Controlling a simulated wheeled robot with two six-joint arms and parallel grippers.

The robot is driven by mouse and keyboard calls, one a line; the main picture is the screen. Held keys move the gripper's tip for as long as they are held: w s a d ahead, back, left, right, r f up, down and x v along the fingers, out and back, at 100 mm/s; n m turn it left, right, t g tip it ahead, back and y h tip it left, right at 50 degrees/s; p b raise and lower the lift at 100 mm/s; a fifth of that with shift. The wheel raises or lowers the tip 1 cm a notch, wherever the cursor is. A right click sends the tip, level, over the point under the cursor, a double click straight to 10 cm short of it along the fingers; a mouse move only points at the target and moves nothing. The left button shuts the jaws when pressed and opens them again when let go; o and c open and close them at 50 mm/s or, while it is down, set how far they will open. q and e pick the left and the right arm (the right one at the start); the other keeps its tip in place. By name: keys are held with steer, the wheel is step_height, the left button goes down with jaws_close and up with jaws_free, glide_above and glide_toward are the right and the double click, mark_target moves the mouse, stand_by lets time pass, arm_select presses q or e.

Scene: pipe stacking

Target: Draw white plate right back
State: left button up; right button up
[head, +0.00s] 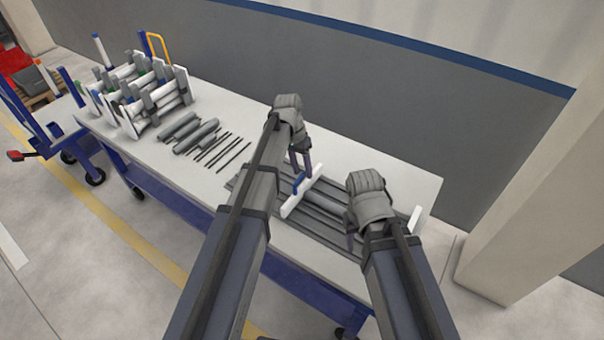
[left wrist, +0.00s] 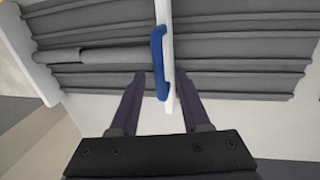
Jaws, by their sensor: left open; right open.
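A white plate (head: 301,191) with a blue handle (head: 296,184) stands across the grey ribbed rack of pipes on the table. In the left wrist view the plate (left wrist: 168,20) and its blue handle (left wrist: 158,65) lie between the fingers of my left gripper (left wrist: 160,82). That gripper (head: 301,168) is open, one finger to each side, with visible gaps. A second white plate (head: 415,221) stands at the right end of the rack, partly behind my right arm. My right gripper (head: 352,243) is open over the rack's near right part; its fingers are mostly hidden.
The grey rack (head: 330,232) fills the table's right part. Loose grey pipes (head: 190,135) and thin dark rods (head: 225,150) lie left of it. A stacked pipe assembly with white plates (head: 135,95) stands at the table's left end. A grey wall (head: 400,110) runs behind the table.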

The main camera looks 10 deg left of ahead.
arm_select(q)
jaws_close()
stand_by(0.3)
stand_by(1.1)
